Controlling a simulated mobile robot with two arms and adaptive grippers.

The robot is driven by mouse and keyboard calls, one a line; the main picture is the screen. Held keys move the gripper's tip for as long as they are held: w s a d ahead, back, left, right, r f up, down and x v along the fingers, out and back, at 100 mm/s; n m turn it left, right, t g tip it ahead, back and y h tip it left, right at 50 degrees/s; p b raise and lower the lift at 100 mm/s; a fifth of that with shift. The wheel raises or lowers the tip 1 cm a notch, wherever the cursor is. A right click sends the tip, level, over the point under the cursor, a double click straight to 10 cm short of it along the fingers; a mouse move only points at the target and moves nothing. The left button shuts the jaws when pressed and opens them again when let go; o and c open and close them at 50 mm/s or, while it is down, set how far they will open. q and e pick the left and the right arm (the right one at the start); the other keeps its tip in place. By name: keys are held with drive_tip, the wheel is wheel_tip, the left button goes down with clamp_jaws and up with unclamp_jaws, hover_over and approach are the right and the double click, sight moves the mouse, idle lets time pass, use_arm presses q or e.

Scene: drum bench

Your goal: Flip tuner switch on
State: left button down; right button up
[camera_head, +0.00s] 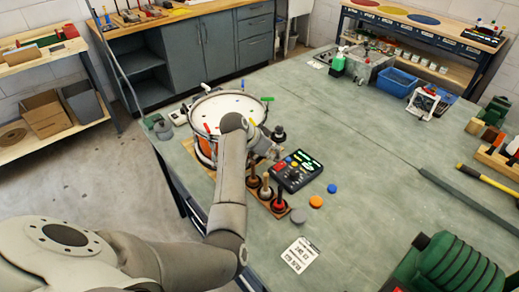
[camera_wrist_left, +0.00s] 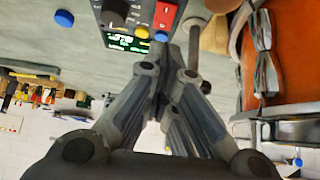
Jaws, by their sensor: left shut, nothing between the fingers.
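The tuner (camera_head: 297,172) is a dark box with a lit green display, coloured buttons and a knob, lying on the green bench beside the drum (camera_head: 227,112). In the left wrist view the tuner (camera_wrist_left: 128,42) is at the top, with a red switch-like part (camera_wrist_left: 165,15) near its edge. I cannot tell the switch's position. My left gripper (camera_head: 272,153) is shut and empty, close to the tuner's drum-side edge. In the wrist view its fingers (camera_wrist_left: 170,62) point towards the red part; contact cannot be told. My right gripper is not in view.
A wooden rack with several upright handled tools (camera_head: 267,192) stands in front of the tuner. Orange (camera_head: 316,201) and blue (camera_head: 332,188) discs lie to its right. A printed card (camera_head: 300,254) lies nearer. The middle of the bench is clear.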

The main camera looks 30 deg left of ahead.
use_arm(q)
drive_tip(key=v, duration=0.3)
drive_tip(key=s+b+v, duration=0.1)
drive_tip(key=v, duration=0.1)
drive_tip(key=shift+s+a+f, duration=0.15)
drive_tip(key=shift+f, duration=0.05)
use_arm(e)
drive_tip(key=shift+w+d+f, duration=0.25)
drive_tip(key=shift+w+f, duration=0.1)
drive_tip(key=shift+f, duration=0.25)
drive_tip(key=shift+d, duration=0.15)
